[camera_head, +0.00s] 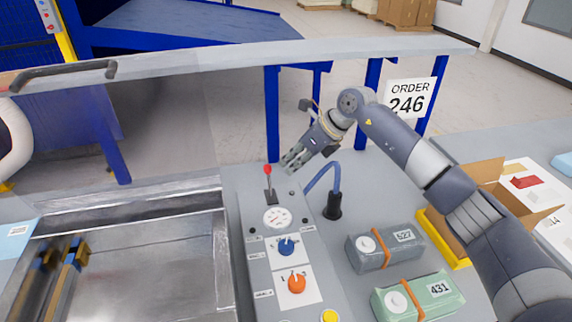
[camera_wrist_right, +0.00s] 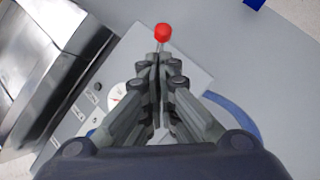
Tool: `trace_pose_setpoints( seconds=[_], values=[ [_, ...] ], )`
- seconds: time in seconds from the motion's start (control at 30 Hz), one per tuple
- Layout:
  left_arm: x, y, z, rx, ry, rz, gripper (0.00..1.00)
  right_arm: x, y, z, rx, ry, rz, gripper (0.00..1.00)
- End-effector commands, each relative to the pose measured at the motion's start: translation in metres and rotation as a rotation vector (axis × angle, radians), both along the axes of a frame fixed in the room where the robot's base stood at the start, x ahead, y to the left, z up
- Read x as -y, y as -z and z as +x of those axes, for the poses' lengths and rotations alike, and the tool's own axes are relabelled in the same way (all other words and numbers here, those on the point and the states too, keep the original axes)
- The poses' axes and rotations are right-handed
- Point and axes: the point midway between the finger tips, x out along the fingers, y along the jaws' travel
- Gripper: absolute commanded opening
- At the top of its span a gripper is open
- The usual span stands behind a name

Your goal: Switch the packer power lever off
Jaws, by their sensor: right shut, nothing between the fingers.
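The power lever (camera_head: 268,183) stands near the far end of the grey control panel (camera_head: 246,240). It has a thin shaft with a red knob and looks roughly upright in the head view. In the right wrist view its red knob (camera_wrist_right: 162,33) shows just beyond the fingertips. My right gripper (camera_head: 287,163) is shut and empty, a little to the right of the lever. In the right wrist view the closed fingertips (camera_wrist_right: 160,62) point toward the lever. I cannot tell whether they touch it. My left gripper is not clearly in view.
The panel also holds a gauge (camera_head: 277,217), a blue knob (camera_head: 286,246) and an orange knob (camera_head: 296,283). A blue cable (camera_head: 325,180) rises right of the panel. Packages 527 (camera_head: 385,250) and 431 (camera_head: 420,298) lie right. An open metal chamber (camera_head: 150,270) is left.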

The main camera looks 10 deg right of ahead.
Motion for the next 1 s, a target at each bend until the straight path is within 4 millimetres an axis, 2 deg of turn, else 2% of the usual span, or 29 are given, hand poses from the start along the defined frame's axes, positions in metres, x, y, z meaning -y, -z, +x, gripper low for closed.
trace_pose_setpoints(
  seconds=[0.07, 0.13, 0.33, 0.5, 0.67, 1.0],
  values=[
    [0.0, 0.0, -0.001, -0.001, 0.0, -0.001, 0.4, 0.011, -0.01, -0.002, 0.004, 0.001, -0.003, 0.0],
    [0.0, 0.012, -0.003, -0.002, 0.0, -0.001, 0.4, 0.019, -0.023, -0.001, 0.008, 0.001, -0.001, 0.0],
    [0.002, 0.026, -0.01, -0.014, -0.001, -0.002, 0.4, 0.04, -0.062, -0.001, 0.005, 0.0, -0.001, 0.0],
    [0.001, 0.031, -0.003, -0.004, -0.001, -0.001, 0.4, 0.052, -0.084, -0.002, 0.003, 0.0, -0.001, 0.0],
    [0.001, 0.031, 0.006, 0.008, 0.0, -0.002, 0.4, 0.056, -0.092, -0.002, 0.001, -0.001, -0.001, 0.0],
    [0.001, 0.031, -0.002, -0.002, 0.0, -0.001, 0.4, 0.056, -0.093, -0.002, 0.001, -0.002, -0.001, 0.0]
  ],
)
